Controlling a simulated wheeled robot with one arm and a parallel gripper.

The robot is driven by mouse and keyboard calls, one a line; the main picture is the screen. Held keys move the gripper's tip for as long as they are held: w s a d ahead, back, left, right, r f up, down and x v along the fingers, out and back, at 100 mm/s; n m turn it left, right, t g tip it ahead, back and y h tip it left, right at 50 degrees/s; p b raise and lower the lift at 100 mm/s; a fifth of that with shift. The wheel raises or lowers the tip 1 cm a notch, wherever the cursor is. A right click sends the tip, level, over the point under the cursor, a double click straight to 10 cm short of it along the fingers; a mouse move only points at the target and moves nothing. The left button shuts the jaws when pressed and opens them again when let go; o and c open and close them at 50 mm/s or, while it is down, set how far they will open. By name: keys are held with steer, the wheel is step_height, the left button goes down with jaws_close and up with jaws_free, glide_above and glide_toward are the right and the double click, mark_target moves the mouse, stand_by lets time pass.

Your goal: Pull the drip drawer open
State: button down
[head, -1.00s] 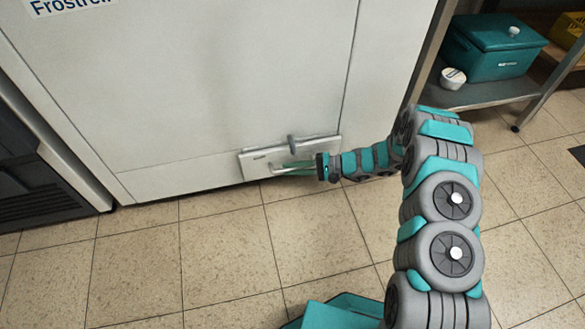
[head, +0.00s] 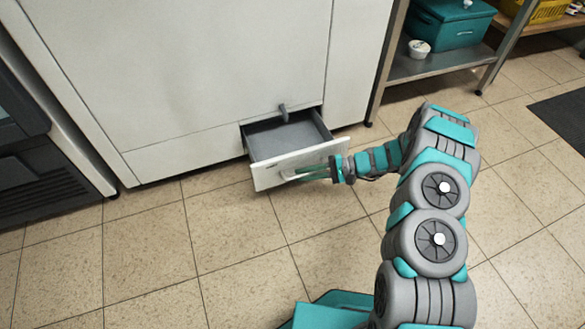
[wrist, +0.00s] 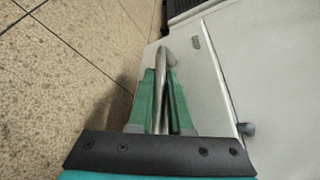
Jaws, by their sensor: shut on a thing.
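The drip drawer (head: 262,177) is a low white-fronted drawer with a grey inside at the bottom of a large white cabinet. It stands partly out, and its grey inside looks empty. A metal bar handle (wrist: 168,58) is on its front. My gripper (head: 303,173) is at the drawer front, with its green fingers closed around the handle; it also shows in the wrist view (wrist: 160,95). The fingers hide part of the handle.
The white cabinet (head: 190,70) stands behind the drawer. A grey peg (head: 283,109) sits just above the opening. At right, a metal shelf (head: 425,68) holds a teal box (head: 455,24) and a small white tub (head: 418,49). The tiled floor before the drawer is clear.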

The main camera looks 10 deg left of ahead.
steer(key=shift+s+d, duration=0.5)
steer(key=shift+s, duration=0.25)
steer(key=c, duration=0.8)
jaws_free()
steer(key=shift+c, duration=0.2)
steer(key=v, duration=0.7)
steer(key=shift+d+p, duration=0.35)
steer(key=shift+p, duration=0.1)
steer(key=shift+r, duration=0.25)
